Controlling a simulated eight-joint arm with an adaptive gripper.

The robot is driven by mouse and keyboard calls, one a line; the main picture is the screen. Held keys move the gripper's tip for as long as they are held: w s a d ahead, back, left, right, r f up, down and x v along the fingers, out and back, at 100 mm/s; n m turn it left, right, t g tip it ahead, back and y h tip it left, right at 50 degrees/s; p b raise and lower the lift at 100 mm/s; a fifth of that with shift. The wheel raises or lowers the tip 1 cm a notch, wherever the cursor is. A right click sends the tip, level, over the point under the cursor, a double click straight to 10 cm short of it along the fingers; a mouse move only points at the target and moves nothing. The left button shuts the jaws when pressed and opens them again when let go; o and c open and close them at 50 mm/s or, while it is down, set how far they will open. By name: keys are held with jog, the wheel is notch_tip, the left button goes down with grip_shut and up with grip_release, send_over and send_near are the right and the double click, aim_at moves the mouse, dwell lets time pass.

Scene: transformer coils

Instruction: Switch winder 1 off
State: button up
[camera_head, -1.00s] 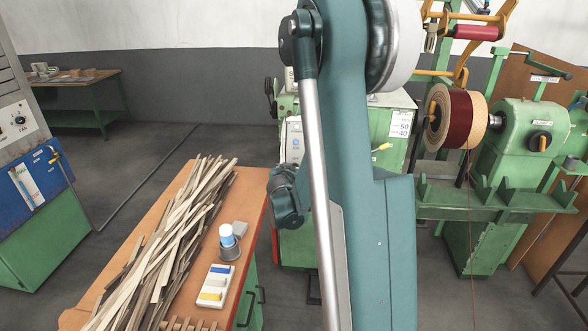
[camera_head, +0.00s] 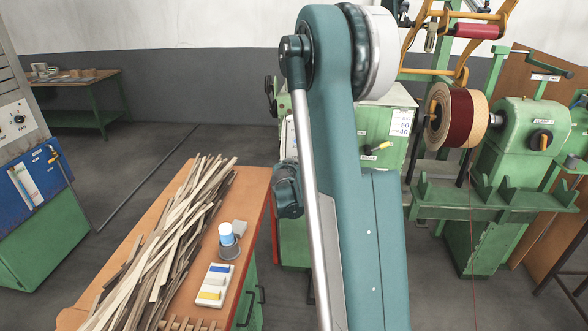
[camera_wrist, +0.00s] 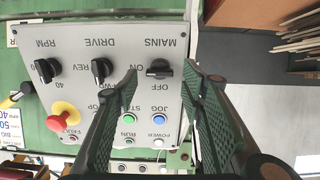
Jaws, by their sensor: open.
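The grey control panel (camera_wrist: 85,40) of a green machine fills much of the wrist view, upside down. Its black MAINS knob (camera_wrist: 158,70) has its bar lying sideways, with the ON label to its left and OFF below it. My gripper (camera_wrist: 158,74) is open, its two green-padded fingers on either side of the MAINS knob in the picture. I cannot tell whether they touch it. In the head view, my arm hides the panel and gripper; the green cabinet (camera_head: 380,128) shows behind the arm. The winder's number cannot be read.
Near the MAINS knob are the DRIVE knob (camera_wrist: 102,71), RPM knob (camera_wrist: 46,71), red stop button (camera_wrist: 66,113), green START button (camera_wrist: 130,119) and blue JOG button (camera_wrist: 159,113). A bench with wooden strips (camera_head: 165,240) stands left of my arm; a coil (camera_head: 458,117) hangs at right.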

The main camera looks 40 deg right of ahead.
jog(key=shift+w+d+f, duration=0.15)
jog(key=shift+w+d, duration=0.15)
jog(key=shift+d, duration=0.05)
jog(key=shift+c, duration=0.4)
jog(key=c, duration=0.8)
